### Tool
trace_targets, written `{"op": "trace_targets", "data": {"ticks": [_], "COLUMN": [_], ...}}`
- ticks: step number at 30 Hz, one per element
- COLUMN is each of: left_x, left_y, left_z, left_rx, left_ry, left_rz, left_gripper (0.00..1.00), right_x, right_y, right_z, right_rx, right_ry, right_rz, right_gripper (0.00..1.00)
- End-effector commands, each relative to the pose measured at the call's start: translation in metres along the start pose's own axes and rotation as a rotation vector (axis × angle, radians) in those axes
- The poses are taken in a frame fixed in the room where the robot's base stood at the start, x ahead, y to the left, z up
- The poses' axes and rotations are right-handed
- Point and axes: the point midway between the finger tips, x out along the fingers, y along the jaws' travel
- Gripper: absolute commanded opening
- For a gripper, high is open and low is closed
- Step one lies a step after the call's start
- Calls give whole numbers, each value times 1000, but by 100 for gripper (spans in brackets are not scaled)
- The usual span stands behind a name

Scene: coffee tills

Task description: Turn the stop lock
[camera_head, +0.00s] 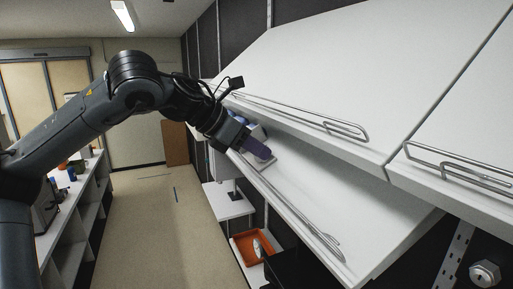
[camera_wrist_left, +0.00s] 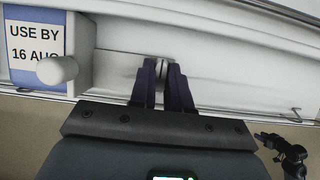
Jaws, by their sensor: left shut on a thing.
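My left gripper (camera_head: 262,152) reaches in from the left over a sloped white shelf, below the upper white panel. In the left wrist view its two purple fingers (camera_wrist_left: 162,84) are close together, shut on a small pale, metallic-looking piece (camera_wrist_left: 162,68) by the white shelf surface. The fingers hide most of this piece, and I cannot tell for sure that it is the stop lock. A round silver lock (camera_head: 485,273) is at the lower right of the head view, far from the left gripper.
A white box with a "USE BY 16 AUG" label (camera_wrist_left: 35,40) and a rounded white knob (camera_wrist_left: 57,69) is left of the fingers. Wire rails (camera_head: 300,215) edge the sloped shelf. An orange tray (camera_head: 245,247) is below. The floor aisle (camera_head: 150,215) is clear.

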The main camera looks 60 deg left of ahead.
Motion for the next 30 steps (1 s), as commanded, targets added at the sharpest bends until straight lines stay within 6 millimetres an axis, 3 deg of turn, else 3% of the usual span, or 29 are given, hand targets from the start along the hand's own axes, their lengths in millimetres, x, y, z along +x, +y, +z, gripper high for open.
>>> {"op": "trace_targets", "data": {"ticks": [1, 2, 3, 17, 30], "left_x": [4, 4, 4, -7, -77], "left_y": [1, 1, 1, 1, 0], "left_z": [-4, -4, -4, -2, -2], "left_rx": [-2, -2, -2, -1, -2], "left_ry": [10, 10, 10, 2, 4], "left_rz": [0, 0, 0, 2, 4], "left_gripper": [0, 21, 28, 28, 28], "right_x": [0, 0, 0, 4, 24], "right_y": [0, 0, -1, -1, 0], "right_z": [0, 0, 0, 1, 8], "right_rx": [1, 2, 3, 5, -4], "right_ry": [0, 0, 0, 0, -1], "right_rz": [-1, -2, -2, -4, 3], "right_gripper": [43, 43, 43, 43, 43]}}
